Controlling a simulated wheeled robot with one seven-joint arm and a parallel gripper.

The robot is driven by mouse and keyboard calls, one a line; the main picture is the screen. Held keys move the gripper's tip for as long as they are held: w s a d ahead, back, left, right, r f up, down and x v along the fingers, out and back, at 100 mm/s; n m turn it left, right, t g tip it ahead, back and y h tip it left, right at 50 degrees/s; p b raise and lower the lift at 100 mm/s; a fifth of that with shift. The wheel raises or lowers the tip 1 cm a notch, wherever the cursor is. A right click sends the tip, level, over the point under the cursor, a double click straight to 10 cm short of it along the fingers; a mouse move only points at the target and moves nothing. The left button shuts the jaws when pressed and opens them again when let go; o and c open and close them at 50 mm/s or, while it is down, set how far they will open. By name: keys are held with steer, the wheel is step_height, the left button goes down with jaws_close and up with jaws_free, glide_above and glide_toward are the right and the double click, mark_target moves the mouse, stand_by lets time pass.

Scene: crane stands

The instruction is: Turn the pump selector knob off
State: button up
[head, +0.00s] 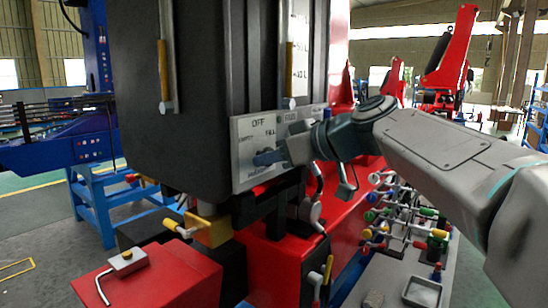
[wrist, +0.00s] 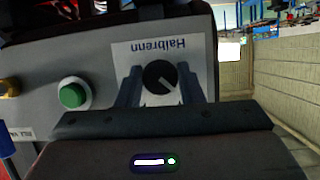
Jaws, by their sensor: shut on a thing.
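The fingers hide the knob there. In the wrist view the black round knob (wrist: 159,76) shows on a white plate (wrist: 200,58) with upside-down lettering. Its white mark points to the lower right of that picture. My gripper (wrist: 157,90) has one finger on each side of the knob and is shut on it.
A green push button (wrist: 74,93) sits beside the plate in the wrist view. A large black cabinet (head: 190,90) stands above and behind the panel. Several coloured lever handles (head: 385,215) and a red housing (head: 160,280) lie below. Open floor shows at the left.

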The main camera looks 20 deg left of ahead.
steer(key=shift+w+m+g+y+b, duration=0.1)
steer(key=shift+m+g+y+b, duration=0.6)
steer(key=shift+m, duration=0.75)
steer(key=shift+m+g+y+b, duration=0.4)
steer(key=shift+m+g+b, duration=0.25)
steer(key=shift+m+g, duration=0.6)
steer(key=shift+m+t, duration=0.25)
steer(key=shift+m, duration=0.05)
steer(key=o, duration=1)
steer(key=shift+d, duration=0.1)
steer(key=shift+c, duration=0.2)
steer(key=b+v, duration=0.2)
steer(key=v, duration=1.1)
steer(key=shift+d, duration=0.35)
